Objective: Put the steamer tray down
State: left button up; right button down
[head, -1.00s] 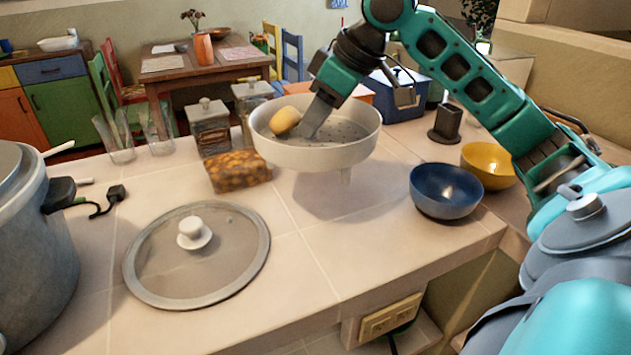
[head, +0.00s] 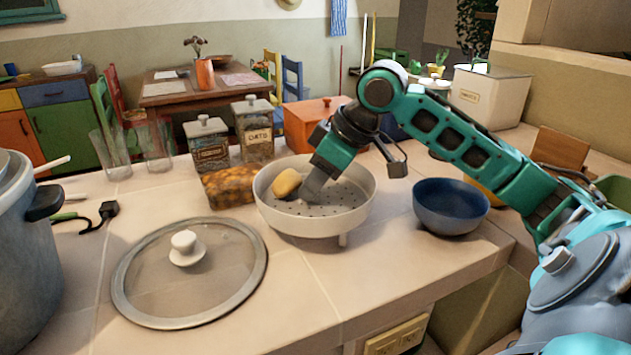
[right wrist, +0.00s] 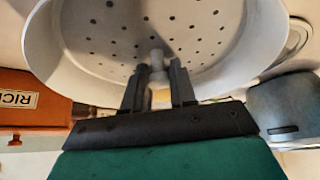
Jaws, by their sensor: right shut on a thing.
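The steamer tray (head: 350,213) is a white round pan with a perforated floor and short feet, in the middle of the head view. A yellow potato-like piece (head: 287,183) lies in it. My right gripper (head: 308,194) reaches down into the tray. In the right wrist view its fingers (right wrist: 158,85) are shut on the tray's pale central post, with the perforated floor (right wrist: 125,30) around it. The tray is level and low over the counter (head: 300,270); I cannot tell if its feet touch. My left gripper is not in view.
A glass lid (head: 160,280) lies at front left, beside a large grey pot (head: 25,265). A blue bowl (head: 450,210) stands right of the tray. Counter in front of the tray is clear.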

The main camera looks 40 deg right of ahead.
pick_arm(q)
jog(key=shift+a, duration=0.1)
pick_arm(e)
jog(key=c, duration=0.9)
grip_release()
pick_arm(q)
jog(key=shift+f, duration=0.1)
pick_arm(e)
jog(key=shift+s+d+r, duration=0.15)
jog(key=shift+s+r, duration=0.05)
jog(key=shift+r, duration=0.2)
pick_arm(q)
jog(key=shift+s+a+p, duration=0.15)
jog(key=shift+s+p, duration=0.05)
jog(key=shift+p, duration=0.25)
pick_arm(e)
jog(key=v, duration=1.1)
jog(key=shift+r, duration=0.1)
